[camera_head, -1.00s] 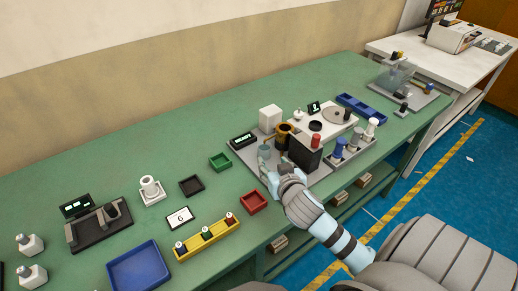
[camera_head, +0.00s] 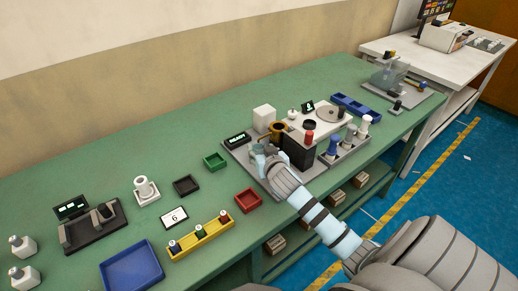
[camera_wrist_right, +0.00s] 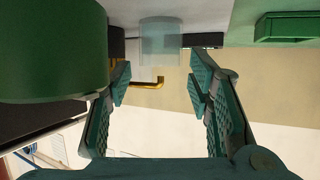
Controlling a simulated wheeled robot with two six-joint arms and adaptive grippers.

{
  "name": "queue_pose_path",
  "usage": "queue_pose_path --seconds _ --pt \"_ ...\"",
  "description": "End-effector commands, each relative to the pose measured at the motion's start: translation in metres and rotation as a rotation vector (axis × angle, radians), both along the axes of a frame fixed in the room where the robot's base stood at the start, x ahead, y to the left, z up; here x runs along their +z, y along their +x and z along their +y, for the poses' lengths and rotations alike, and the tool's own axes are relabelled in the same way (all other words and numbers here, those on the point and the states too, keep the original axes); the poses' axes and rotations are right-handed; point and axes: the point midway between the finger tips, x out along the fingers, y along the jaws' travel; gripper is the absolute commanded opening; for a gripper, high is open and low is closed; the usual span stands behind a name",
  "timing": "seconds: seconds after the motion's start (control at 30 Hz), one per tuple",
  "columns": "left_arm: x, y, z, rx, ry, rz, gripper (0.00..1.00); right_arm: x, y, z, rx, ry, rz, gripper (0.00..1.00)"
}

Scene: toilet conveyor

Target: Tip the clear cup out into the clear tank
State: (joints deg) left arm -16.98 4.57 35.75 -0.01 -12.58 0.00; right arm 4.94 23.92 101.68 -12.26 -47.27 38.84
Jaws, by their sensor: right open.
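The clear cup (camera_wrist_right: 160,42) stands upright in the right wrist view, lined up between my right fingers and just past their tips. In the head view the cup (camera_head: 257,149) is small and partly covered by my right gripper (camera_head: 266,157). The right gripper (camera_wrist_right: 162,82) is open, with a gap around the cup's line, and I see no contact. A clear tank (camera_head: 388,74) stands on a grey base at the far right end of the green table. My left gripper is not in view.
A dark block (camera_head: 298,151) stands right beside my right gripper, and a brass-coloured holder (camera_head: 278,130) is behind it. A green tray (camera_head: 215,162) and a red tray (camera_head: 248,200) lie to the left. Open green tabletop (camera_head: 110,170) lies along the wall.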

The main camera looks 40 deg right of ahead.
Motion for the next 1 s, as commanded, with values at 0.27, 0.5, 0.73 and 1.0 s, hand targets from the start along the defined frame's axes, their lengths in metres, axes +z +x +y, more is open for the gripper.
queue_pose_path --seconds 0.27,0.5,0.73,1.0 --pt "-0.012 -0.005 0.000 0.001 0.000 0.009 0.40 -0.017 0.034 -0.015 0.000 0.001 0.000 0.47" --pt "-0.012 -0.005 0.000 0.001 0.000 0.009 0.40 -0.019 0.040 -0.017 0.001 0.002 0.000 0.47" --pt "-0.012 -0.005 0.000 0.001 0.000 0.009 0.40 -0.018 0.040 -0.017 0.001 0.002 0.000 0.33" --pt "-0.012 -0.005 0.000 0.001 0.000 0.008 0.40 -0.018 0.040 -0.016 0.001 0.002 0.000 0.09"
